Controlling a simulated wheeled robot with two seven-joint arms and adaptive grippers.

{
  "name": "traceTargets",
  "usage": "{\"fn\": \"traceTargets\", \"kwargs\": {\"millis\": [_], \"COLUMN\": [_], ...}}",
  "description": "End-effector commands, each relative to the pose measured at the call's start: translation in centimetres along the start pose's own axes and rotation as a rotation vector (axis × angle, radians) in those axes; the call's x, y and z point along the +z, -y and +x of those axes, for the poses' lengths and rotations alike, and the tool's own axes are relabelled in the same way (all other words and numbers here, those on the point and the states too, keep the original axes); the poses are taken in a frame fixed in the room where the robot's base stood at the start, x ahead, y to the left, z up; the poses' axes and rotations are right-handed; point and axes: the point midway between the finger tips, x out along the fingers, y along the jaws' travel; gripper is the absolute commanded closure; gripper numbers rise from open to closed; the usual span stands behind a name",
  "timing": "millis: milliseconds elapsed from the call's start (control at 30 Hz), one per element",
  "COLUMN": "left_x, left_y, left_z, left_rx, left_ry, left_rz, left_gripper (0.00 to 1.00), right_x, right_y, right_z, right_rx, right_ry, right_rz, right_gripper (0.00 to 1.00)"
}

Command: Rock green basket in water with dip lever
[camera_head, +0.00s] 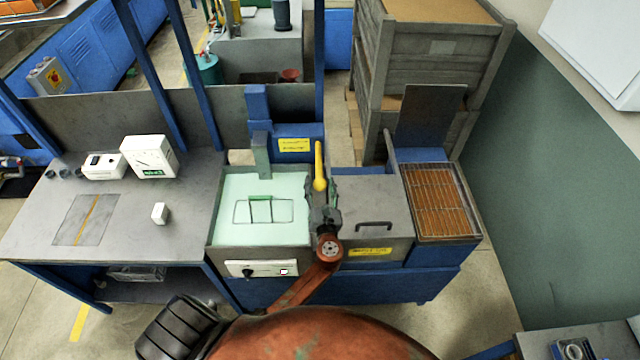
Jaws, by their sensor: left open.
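The basket (264,211) is a thin dark wire outline with a green handle piece, in the pale green water of the tank (228,225). How deep it sits is hard to tell. The dip lever (319,166) has a yellow grip and stands upright at the tank's right edge. My left gripper (323,198) is at the lever, right of the basket, with its fingers at the lower end of the yellow grip. It is open; whether it touches the lever is unclear. The lever's lower part is hidden behind my gripper. My right gripper is not in view.
Right of the tank is a grey lid (374,205) with a dark handle, then a brown grated tray (438,201). A control panel (262,269) is on the tank's front. The left bench (130,235) carries a white gauge box (149,156) and a small white block (159,213).

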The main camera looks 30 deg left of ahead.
Motion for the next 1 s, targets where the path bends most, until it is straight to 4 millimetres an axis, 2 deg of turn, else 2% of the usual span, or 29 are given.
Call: {"fn": "traceTargets", "kwargs": {"millis": [233, 1000], "left_x": [-0.04, -0.03], "left_y": [0.0, 0.02], "left_z": [0.07, 0.03], "left_rx": [0.0, -0.001], "left_ry": [0.0, -0.001], "left_rz": [-0.001, -0.002], "left_gripper": [0.49, 1.0], "right_x": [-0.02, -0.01], "right_y": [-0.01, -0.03], "right_z": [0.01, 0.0], "right_rx": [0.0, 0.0], "right_ry": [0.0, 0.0], "right_rz": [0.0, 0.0], "right_gripper": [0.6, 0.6]}}
